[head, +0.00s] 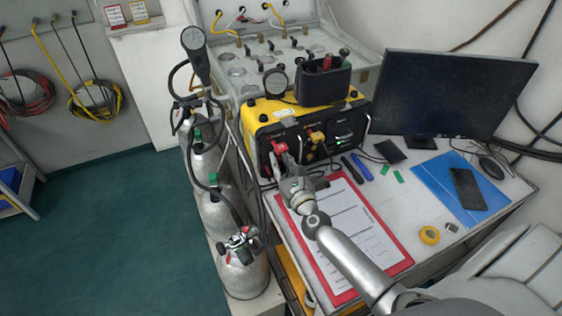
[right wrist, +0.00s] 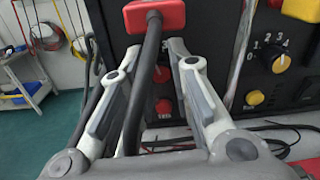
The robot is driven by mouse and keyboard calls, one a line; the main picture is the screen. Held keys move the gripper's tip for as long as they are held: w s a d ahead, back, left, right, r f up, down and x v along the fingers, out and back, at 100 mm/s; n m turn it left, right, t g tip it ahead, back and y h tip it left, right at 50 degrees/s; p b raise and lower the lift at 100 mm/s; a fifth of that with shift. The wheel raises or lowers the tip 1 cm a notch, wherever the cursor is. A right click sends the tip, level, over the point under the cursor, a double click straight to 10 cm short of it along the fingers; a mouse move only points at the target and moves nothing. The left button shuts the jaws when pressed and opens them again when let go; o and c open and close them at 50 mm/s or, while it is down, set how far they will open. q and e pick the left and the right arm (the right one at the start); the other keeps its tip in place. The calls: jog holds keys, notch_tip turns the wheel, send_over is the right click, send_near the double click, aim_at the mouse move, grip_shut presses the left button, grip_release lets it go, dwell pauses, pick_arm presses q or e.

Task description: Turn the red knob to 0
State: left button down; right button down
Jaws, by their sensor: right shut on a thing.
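The red knob (right wrist: 161,75) is on the dark front of the yellow-edged air panel (head: 262,107). In the right wrist view only a little of it shows, behind a black lead and between my fingers. A "3" of its scale shows above it; its setting cannot be read. My right gripper (head: 278,162) is at the left part of the panel front. It also shows in the right wrist view (right wrist: 155,55), its fingers on either side of the knob, shut on it. My left gripper is not in view.
Grey cylinders (head: 212,215) stand left of the desk. A red clipboard (head: 398,262) lies under my right arm.

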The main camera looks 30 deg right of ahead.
jog(key=n, duration=0.3)
jog(key=shift+n, duration=0.4)
jog(key=n, duration=0.3)
jog(key=shift+n, duration=0.3)
jog(key=n, duration=0.3)
jog(key=shift+n, duration=2)
jog(key=shift+f+n, duration=0.1)
jog(key=shift+n, duration=0.2)
jog(key=c, duration=1.3)
grip_release()
